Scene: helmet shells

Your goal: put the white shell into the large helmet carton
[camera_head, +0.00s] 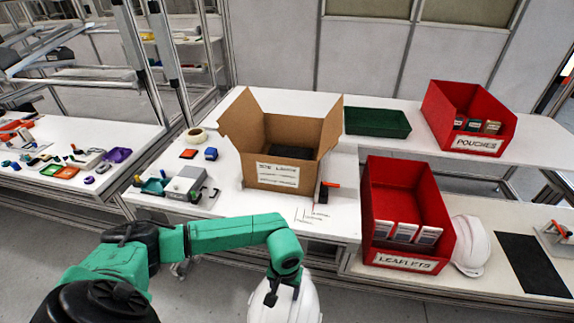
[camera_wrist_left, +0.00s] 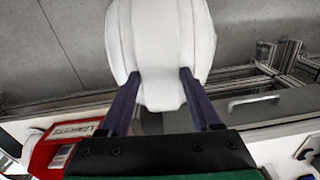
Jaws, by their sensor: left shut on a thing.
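My left gripper (camera_head: 271,296) is shut on a white shell (camera_head: 293,307) at the bottom edge of the head view, in front of the table. The lower part of this shell is cut off by the frame. In the left wrist view the two fingers (camera_wrist_left: 159,76) press on the white shell (camera_wrist_left: 160,35). The large helmet carton (camera_head: 277,176) stands on the table, brown, labelled, with flaps open and a dark inside. It is above and beyond the gripper in the head view. My right gripper is not in view.
A second white shell (camera_head: 470,246) lies beside the red leaflets bin (camera_head: 378,215). A red pouches bin (camera_head: 444,116) and a green tray (camera_head: 377,122) stand behind. A grey box (camera_head: 186,184), a tape roll (camera_head: 195,134) and small parts lie left of the carton.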

